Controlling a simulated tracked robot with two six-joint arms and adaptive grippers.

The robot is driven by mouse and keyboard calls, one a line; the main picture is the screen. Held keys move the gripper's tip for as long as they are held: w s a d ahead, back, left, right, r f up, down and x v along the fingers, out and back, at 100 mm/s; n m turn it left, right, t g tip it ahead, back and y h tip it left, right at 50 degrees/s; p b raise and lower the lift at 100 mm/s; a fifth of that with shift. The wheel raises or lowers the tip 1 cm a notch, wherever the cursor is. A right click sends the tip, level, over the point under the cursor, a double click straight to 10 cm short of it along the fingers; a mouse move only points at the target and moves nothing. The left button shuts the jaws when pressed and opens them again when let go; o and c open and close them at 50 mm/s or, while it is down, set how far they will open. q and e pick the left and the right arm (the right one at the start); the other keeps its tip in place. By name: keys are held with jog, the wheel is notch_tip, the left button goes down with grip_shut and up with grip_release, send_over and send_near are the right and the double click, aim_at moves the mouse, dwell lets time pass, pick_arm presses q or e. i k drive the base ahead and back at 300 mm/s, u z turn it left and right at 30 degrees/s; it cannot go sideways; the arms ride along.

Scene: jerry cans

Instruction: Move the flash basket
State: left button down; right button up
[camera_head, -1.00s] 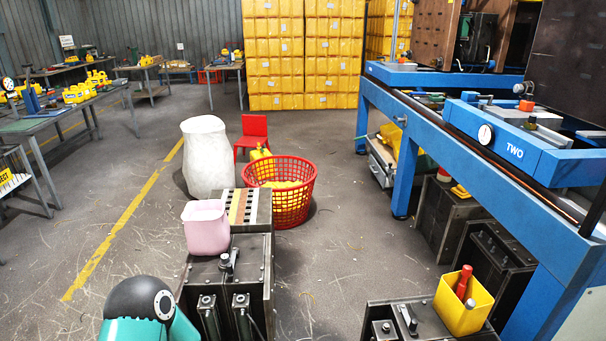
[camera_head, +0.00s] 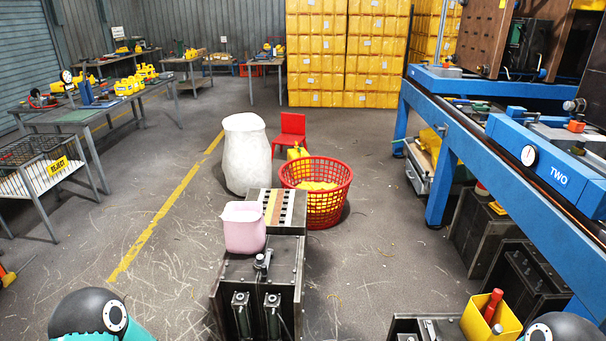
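A red slatted basket (camera_head: 328,208) stands on the floor ahead, right of centre, with yellow pieces (camera_head: 317,186) inside. It is behind a dark metal machine block (camera_head: 230,282). A yellow jerry can (camera_head: 297,153) shows at the basket's far rim; I cannot tell whether it is inside or behind. Teal and black links of my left arm (camera_head: 92,315) show at the bottom left, and a black link of my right arm (camera_head: 562,328) at the bottom right. Neither gripper is in view, and both arms are well apart from the basket.
A pink bin (camera_head: 243,228) sits on the machine block. A white sack-like container (camera_head: 246,153) and a red chair (camera_head: 289,131) stand behind. A blue workbench (camera_head: 510,170) lines the right; a yellow box (camera_head: 490,318) is at the lower right. Floor left is mostly clear.

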aim_at(326, 202)
jog(key=u, duration=0.2)
jog(key=i, duration=0.2)
jog(key=u, duration=1.3)
jog(key=i, duration=5)
jog(key=z, duration=1.3)
jog(key=i, duration=1)
jog(key=u, duration=0.05)
